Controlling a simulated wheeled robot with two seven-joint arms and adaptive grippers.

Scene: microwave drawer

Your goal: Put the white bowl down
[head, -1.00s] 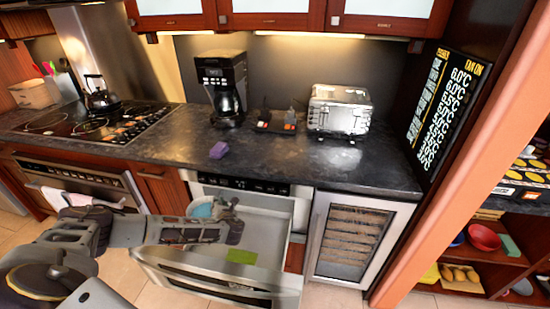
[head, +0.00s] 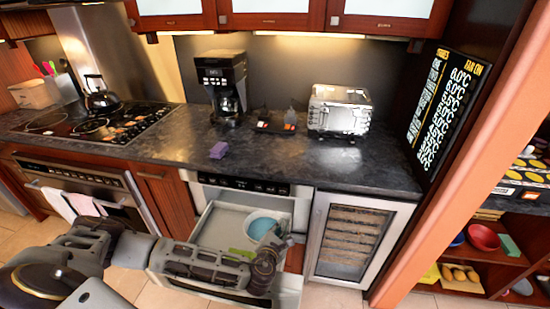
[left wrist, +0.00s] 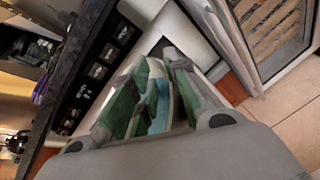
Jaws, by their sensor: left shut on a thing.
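The white bowl (head: 262,226), pale blue in this light, is at the right part of the open drawer (head: 222,217) in the head view. My left gripper (head: 279,238) is shut on the bowl's near right side. In the left wrist view, a pale blue strip of the bowl (left wrist: 160,103) shows between the green-padded fingers of the left gripper (left wrist: 157,88). The fingers hide much of it, and I cannot tell whether it touches the drawer floor. My right gripper is not in view.
The drawer's left part is clear. A wine cooler (head: 352,240) stands to the right. A purple block (head: 218,150), coffee maker (head: 222,85) and toaster (head: 339,108) stand on the counter (head: 280,160).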

